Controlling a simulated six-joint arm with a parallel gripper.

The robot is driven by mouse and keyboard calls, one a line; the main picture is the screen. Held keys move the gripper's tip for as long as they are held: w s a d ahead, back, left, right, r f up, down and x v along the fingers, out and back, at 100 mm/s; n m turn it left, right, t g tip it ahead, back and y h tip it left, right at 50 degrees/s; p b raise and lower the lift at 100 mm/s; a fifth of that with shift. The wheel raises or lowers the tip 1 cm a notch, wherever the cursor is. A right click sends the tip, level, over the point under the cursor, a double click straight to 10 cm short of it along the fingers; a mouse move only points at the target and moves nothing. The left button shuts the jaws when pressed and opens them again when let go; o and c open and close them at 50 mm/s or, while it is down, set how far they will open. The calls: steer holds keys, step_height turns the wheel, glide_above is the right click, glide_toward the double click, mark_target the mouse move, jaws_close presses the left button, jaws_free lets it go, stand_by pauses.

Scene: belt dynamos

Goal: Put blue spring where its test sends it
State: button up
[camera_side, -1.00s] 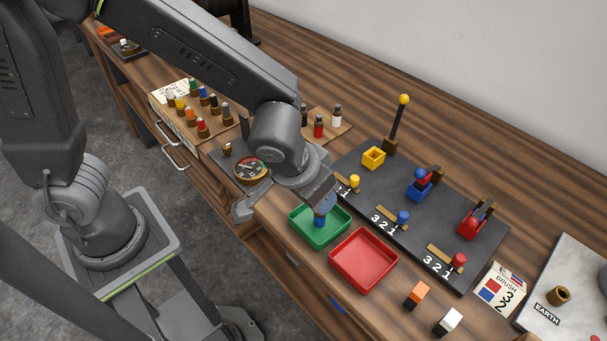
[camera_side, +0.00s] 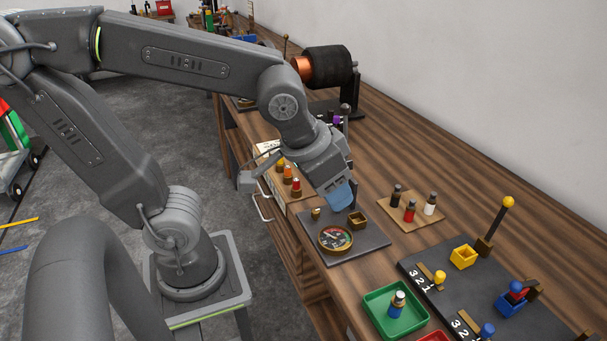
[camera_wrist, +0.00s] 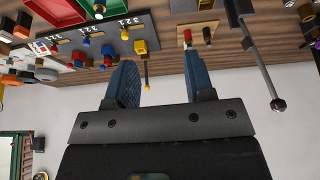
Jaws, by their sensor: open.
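The blue spring (camera_side: 397,304), a small blue cylinder with a pale top, stands upright in the green tray (camera_side: 374,296) in the side view. A blue item also shows in the green tray (camera_wrist: 88,3) at the top of the wrist view. My gripper (camera_side: 341,194) is away from the tray, up and to the left in the side view, above the dark gauge plate (camera_side: 372,243). Its blue fingers (camera_wrist: 160,65) stand apart in the wrist view with nothing between them. The round gauge (camera_side: 335,239) sits on the plate; I cannot read it.
The red tray (camera_side: 434,337) is cut off at the bottom edge. A dark board with numbered scales (camera_side: 440,265) and coloured holders lies to the right. A wooden pad (camera_side: 420,215) bears black, red and white pieces. A rack (camera_side: 290,190) with coloured pieces stands left of my gripper.

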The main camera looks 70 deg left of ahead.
steer(key=shift+t, duration=0.3)
steer(key=s+a, duration=0.1)
steer(key=a, duration=0.1)
steer(key=s+a+r, duration=0.1)
steer(key=s+a, duration=0.1)
steer(key=shift+s, duration=0.3)
steer(key=shift+d, duration=0.1)
stand_by(0.6)
